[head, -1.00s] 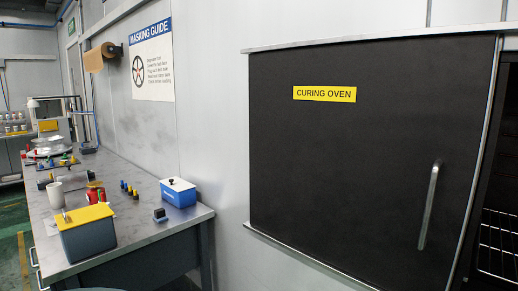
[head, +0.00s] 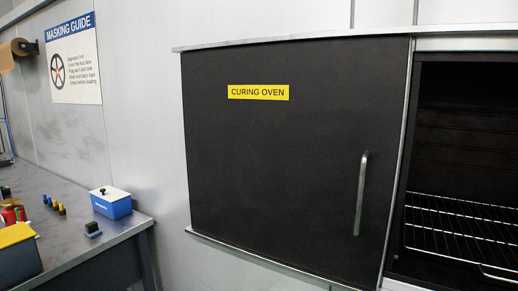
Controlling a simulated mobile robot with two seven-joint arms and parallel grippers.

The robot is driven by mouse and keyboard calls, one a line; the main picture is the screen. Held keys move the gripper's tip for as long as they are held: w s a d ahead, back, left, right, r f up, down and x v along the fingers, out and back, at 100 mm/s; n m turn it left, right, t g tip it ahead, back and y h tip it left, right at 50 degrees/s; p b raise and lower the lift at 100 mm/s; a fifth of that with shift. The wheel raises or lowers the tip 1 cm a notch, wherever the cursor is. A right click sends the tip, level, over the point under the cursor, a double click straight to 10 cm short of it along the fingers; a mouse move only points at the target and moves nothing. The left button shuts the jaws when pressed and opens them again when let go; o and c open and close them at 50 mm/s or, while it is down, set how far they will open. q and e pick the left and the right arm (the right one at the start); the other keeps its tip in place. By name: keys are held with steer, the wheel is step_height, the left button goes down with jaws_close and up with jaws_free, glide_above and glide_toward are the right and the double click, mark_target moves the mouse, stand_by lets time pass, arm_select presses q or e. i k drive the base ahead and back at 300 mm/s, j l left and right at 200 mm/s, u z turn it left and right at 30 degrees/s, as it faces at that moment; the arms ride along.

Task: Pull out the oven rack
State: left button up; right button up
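The curing oven's black sliding door (head: 285,160) stands to the left of the oven opening, with a yellow label and a vertical metal handle (head: 361,195). The dark oven opening (head: 465,130) shows at the right. The oven rack (head: 465,230), a metal wire shelf, lies level inside it, low in the opening. Its right part is cut off by the picture's edge. Neither of my grippers is in view.
A grey workbench (head: 80,215) is at the left, with a blue box with a white lid (head: 111,202), a small dark block (head: 93,229) and a yellow-lidded box (head: 17,250). A masking guide poster (head: 74,65) hangs on the wall.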

mark_target(480, 264)
steer(key=z, duration=1.4)
